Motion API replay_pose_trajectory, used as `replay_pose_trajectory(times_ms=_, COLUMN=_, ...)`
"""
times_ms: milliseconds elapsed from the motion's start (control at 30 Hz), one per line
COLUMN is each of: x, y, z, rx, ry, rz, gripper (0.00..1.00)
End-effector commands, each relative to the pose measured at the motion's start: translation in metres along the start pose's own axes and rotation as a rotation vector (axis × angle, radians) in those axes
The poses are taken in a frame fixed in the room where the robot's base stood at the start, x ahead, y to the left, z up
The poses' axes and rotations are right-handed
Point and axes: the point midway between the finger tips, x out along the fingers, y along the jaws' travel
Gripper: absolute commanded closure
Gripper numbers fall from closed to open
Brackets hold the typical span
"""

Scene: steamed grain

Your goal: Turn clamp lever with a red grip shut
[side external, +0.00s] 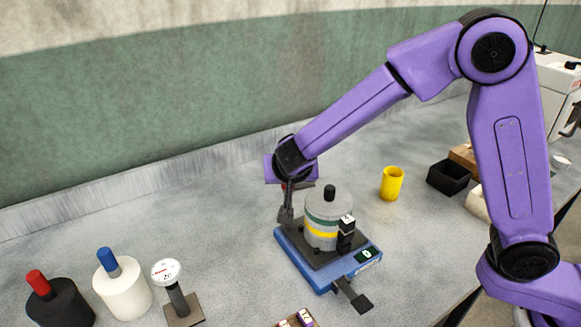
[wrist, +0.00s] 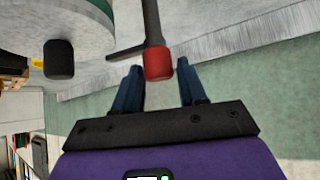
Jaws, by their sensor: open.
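The clamp lever's red grip (wrist: 158,62) shows in the wrist view at the end of a grey rod. My gripper (wrist: 160,70) is open, with one finger on each side of the grip's near end; I cannot tell whether either finger touches it. In the side external view my gripper (side external: 287,213) is at the back left of a grey pot (side external: 323,226) with green and yellow bands, which stands on a blue base (side external: 300,265). My wrist and gripper largely hide the lever there. The pot's black knob (wrist: 58,58) also shows in the wrist view.
A black pedal-like arm (side external: 358,298) sticks out at the base's front. A yellow cup (side external: 391,184) and black box (side external: 448,177) stand to the right. A dial gauge (side external: 172,275), white bottle (side external: 122,287) and black bottle (side external: 60,305) stand front left. The counter behind them is clear.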

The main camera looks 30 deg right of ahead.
Motion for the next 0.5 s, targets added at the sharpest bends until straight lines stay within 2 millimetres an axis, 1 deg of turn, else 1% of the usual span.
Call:
replay_pose_trajectory(times_ms=167, x=-0.03, y=-0.001, z=0.0, rx=0.0, ry=0.001, rz=-0.005, gripper=0.58)
replay_pose_trajectory(times_ms=500, x=-0.102, y=-0.001, z=-0.001, rx=0.002, ry=0.002, rz=-0.006, gripper=0.58)
